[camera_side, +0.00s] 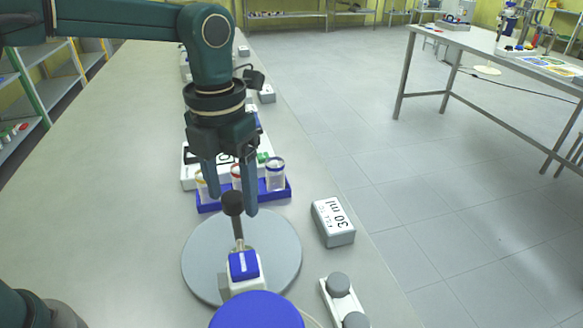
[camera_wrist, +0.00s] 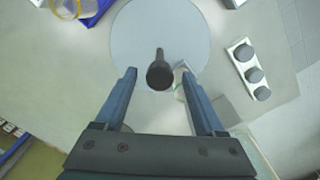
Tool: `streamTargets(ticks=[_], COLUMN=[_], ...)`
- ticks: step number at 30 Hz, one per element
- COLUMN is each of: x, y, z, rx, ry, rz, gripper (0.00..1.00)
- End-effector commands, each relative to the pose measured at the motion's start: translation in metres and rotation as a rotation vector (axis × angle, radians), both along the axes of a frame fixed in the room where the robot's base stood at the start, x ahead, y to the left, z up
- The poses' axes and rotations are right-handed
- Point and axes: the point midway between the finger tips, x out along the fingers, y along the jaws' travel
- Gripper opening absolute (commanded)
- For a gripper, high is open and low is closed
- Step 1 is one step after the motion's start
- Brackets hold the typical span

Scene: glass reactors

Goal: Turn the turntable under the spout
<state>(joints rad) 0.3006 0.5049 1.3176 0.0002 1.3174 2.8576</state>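The turntable is a flat light-grey disc (camera_side: 203,268) on the bench, and it also shows at the top of the wrist view (camera_wrist: 140,30). A dark upright post with a round black knob (camera_side: 233,204) stands on it; the knob also shows in the wrist view (camera_wrist: 160,75). My gripper (camera_side: 233,202) is open and points down, with its fingertips on either side of the knob in the picture. The wrist view shows clear gaps between the knob and both fingers (camera_wrist: 157,78). I cannot make out the spout clearly.
A blue rack (camera_side: 208,206) with several small glass vessels stands behind the disc. A grey box labelled 30 ml (camera_side: 333,222) lies to its right. A white block with grey knobs (camera_side: 332,300) is at front right. A blue-and-white device (camera_side: 243,264) and a blue round top (camera_side: 256,311) are in front.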

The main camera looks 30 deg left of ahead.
Motion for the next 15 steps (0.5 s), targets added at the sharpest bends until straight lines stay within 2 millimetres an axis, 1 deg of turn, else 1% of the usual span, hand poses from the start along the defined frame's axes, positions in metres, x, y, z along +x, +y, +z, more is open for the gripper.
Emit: streamTargets(ticks=[4, 7, 15], x=[0.000, 0.000, 0.001], y=[0.000, 0.000, 0.000], z=[0.000, 0.003, 0.034], rx=[0.000, 0.000, -0.001], ry=[0.001, 0.001, -0.004], rz=[0.001, 0.001, 0.001], gripper=[0.72, 0.72, 0.72])
